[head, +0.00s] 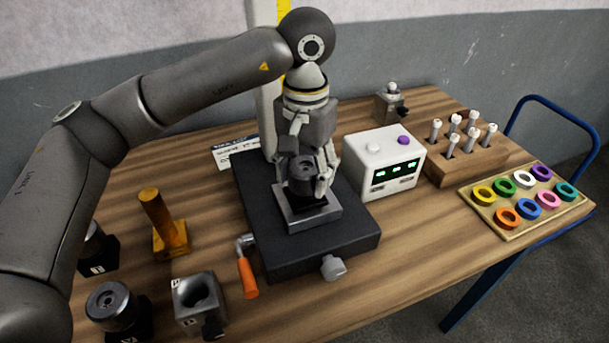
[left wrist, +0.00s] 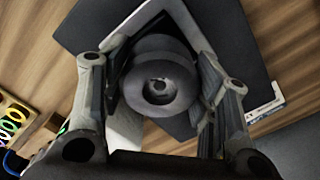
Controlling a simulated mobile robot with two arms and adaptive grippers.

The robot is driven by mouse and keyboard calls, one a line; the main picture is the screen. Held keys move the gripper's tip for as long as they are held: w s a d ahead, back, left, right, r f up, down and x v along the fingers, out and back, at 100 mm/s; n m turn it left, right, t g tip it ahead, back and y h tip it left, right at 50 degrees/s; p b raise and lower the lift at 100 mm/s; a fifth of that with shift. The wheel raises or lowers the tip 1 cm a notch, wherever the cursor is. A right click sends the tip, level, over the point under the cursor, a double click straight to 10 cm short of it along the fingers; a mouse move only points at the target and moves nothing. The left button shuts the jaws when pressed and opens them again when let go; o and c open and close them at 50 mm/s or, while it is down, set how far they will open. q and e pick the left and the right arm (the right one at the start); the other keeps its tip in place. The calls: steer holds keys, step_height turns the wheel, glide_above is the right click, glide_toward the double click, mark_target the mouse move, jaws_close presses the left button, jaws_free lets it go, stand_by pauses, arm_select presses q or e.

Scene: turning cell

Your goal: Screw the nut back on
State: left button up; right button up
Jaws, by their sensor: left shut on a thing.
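My left gripper (head: 306,180) points down over the steel plate of the black fixture and is shut on a dark round part, seemingly the nut (head: 301,168). In the left wrist view the nut (left wrist: 160,82) sits between the two fingers, with a small round recess in its middle. In the head view it is upright above a dark base on the steel plate (head: 318,220). The fingers partly hide it, and I cannot tell whether it touches what is beneath or whether a thread is engaged. My right gripper is not in view.
The black fixture (head: 350,243) has an orange-handled crank (head: 248,278). A brass post (head: 158,218), a grey block with a hollow (head: 200,300) and a dark round part on a block (head: 110,306) stand left. A display box (head: 383,160), peg block (head: 465,160) and ring tray (head: 525,202) stand right.

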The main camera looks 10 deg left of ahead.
arm_select(q)
steer(key=m, duration=0.3)
steer(key=shift+w+d+r, duration=0.1)
steer(key=shift+w+r, duration=0.1)
steer(key=shift+r, duration=0.1)
steer(key=shift+b, duration=0.35)
steer(key=shift+f+m+b, duration=0.1)
steer(key=shift+m+b, duration=0.25)
steer(key=shift+m, duration=1.95)
steer(key=o, duration=1.2)
steer(key=shift+d, duration=0.15)
steer(key=shift+c, duration=0.2)
steer(key=shift+o, duration=0.2)
steer(key=shift+f, duration=0.1)
